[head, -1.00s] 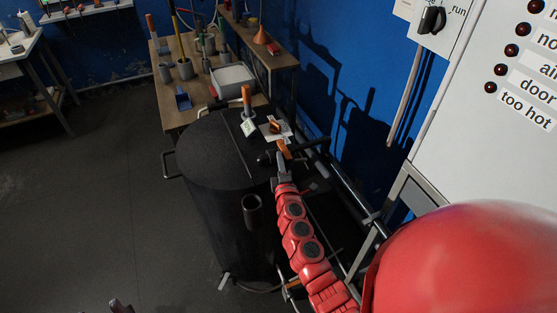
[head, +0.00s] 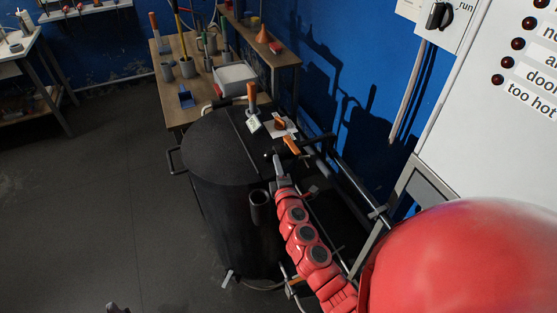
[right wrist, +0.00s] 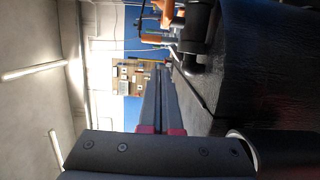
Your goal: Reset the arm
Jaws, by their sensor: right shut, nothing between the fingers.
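My right arm (head: 304,233) is red and reaches from the lower right to the right edge of a black tank (head: 218,146). My right gripper (head: 277,158) is shut and empty beside the tank's top, near the dark valve pipe. In the right wrist view its two long grey fingers (right wrist: 157,98) lie together, with the tank (right wrist: 262,70) on the right. A small dark tip at the bottom edge of the head view looks like my left gripper (head: 118,308); most of it is hidden.
A wooden bench (head: 172,113) holds several tools and a white tray (head: 234,78). Pipes run along the right. The floor at left is clear.

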